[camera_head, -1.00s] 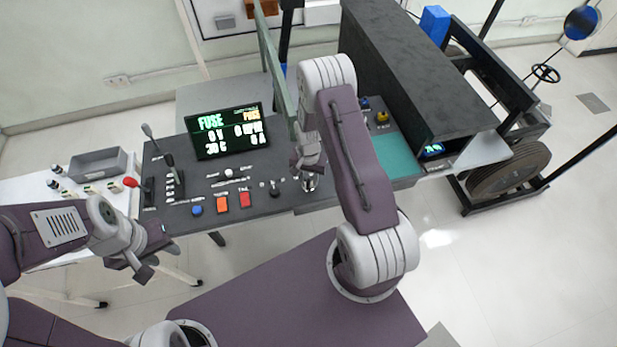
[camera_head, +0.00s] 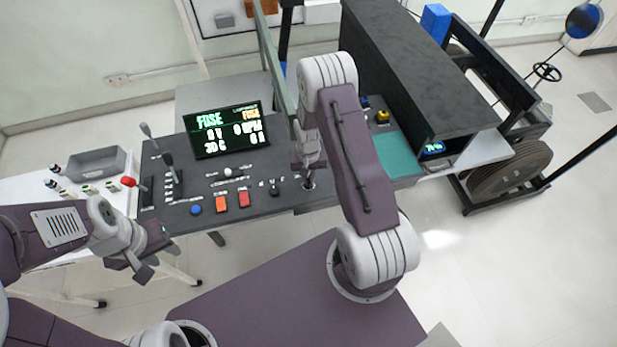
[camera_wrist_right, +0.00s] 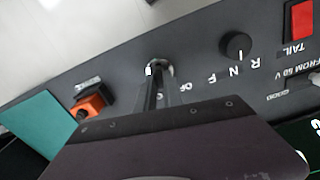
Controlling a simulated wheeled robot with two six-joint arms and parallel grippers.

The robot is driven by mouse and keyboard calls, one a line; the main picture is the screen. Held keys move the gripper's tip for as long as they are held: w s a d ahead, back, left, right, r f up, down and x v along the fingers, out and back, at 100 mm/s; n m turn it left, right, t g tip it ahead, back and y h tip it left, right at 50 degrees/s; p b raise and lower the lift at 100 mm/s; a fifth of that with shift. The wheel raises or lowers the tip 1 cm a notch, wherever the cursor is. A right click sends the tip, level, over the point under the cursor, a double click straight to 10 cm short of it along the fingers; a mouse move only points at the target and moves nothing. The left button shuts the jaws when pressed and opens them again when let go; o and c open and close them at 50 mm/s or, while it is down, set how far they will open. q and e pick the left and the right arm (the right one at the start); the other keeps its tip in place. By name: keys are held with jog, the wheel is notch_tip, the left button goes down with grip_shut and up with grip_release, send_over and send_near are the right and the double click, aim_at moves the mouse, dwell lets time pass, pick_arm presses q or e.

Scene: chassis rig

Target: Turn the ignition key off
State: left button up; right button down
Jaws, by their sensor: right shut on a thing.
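The ignition key (camera_wrist_right: 158,67) sits in its round silver switch on the dark control panel (camera_wrist_right: 200,68), beside a printed label that is partly hidden. My right gripper (camera_wrist_right: 159,88) is shut on the key, with its fingers reaching down to the panel. In the head view the right gripper (camera_head: 308,178) is at the panel's front right part, and it mostly hides the key there. My left gripper (camera_head: 140,268) hangs in front of the panel's left end, apart from everything, with its fingers spread and empty.
A black selector knob (camera_wrist_right: 236,45) and a red TAIL switch (camera_wrist_right: 300,22) are on one side of the key. An orange-black switch (camera_wrist_right: 92,104) is on the other. The lit display (camera_head: 227,130) reads FUSE.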

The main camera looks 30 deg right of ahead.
aim_at(308, 179)
jog(key=n, duration=0.4)
jog(key=shift+w+n+b, duration=0.1)
jog(key=shift+n+b, duration=0.2)
jog(key=shift+b, duration=0.05)
jog(key=shift+r+n, duration=0.1)
jog(key=shift+n, duration=1.4)
jog(key=c, duration=1.7)
grip_release()
jog(key=shift+o, duration=1.2)
jog(key=shift+r+b, duration=0.25)
jog(key=shift+b, duration=0.05)
notch_tip(308, 179, up, 9)
jog(key=b, duration=0.1)
jog(key=shift+f, duration=0.2)
